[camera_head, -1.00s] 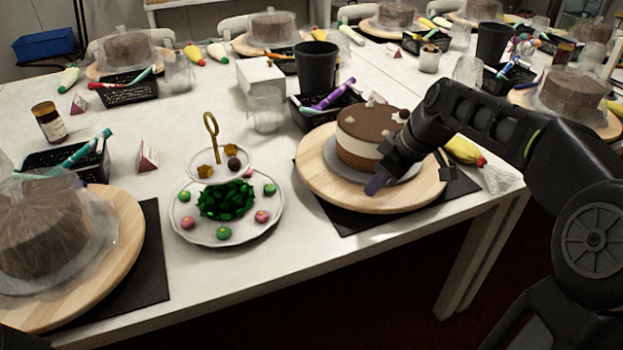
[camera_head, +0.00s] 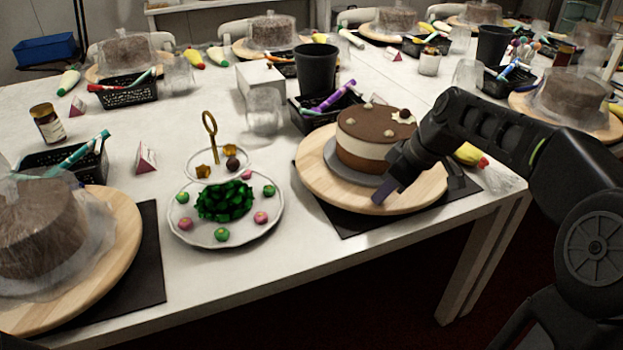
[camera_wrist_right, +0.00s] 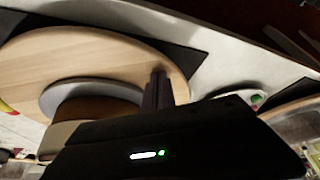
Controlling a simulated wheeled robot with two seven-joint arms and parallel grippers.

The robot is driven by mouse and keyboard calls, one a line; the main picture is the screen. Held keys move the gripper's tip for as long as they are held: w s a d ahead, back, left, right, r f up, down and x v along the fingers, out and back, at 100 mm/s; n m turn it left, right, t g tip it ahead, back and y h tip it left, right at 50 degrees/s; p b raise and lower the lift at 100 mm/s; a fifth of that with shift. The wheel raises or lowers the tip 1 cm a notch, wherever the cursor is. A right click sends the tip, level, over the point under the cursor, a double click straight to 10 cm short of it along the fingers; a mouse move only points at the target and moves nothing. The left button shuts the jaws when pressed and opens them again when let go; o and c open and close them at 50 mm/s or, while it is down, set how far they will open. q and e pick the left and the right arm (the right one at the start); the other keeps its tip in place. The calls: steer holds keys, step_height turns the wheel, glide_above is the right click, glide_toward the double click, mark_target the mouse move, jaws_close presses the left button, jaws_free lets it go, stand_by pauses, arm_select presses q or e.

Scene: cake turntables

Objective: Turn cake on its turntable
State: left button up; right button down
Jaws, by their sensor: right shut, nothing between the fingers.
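The unwrapped cake (camera_head: 372,135), brown on top with a cream band, sits on a grey board on a round wooden turntable (camera_head: 316,179) at the right front of the table. My right gripper (camera_head: 379,197) is shut and empty, its fingertips at the front part of the turntable, beside the cake. In the right wrist view the fingers (camera_wrist_right: 158,80) overlap the wooden turntable (camera_wrist_right: 60,55) near its rim, next to the grey board (camera_wrist_right: 85,90). I cannot tell whether the tips touch the wood. My left gripper is not in view.
A two-tier candy stand (camera_head: 222,236) stands left of the turntable. A wrapped cake (camera_head: 40,235) on another turntable is at the front left. A black cup (camera_head: 316,72) and a black basket (camera_head: 303,118) stand behind the cake. The table's front edge is close.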

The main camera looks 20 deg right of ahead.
steer(key=shift+d, duration=0.15)
steer(key=shift+s+d, duration=0.3)
steer(key=shift+d, duration=0.25)
steer(key=shift+r+p, duration=1)
steer(key=shift+r, duration=0.4)
step_height(320, 180, up, 6)
steer(key=p, duration=0.4)
steer(key=shift+p, duration=0.3)
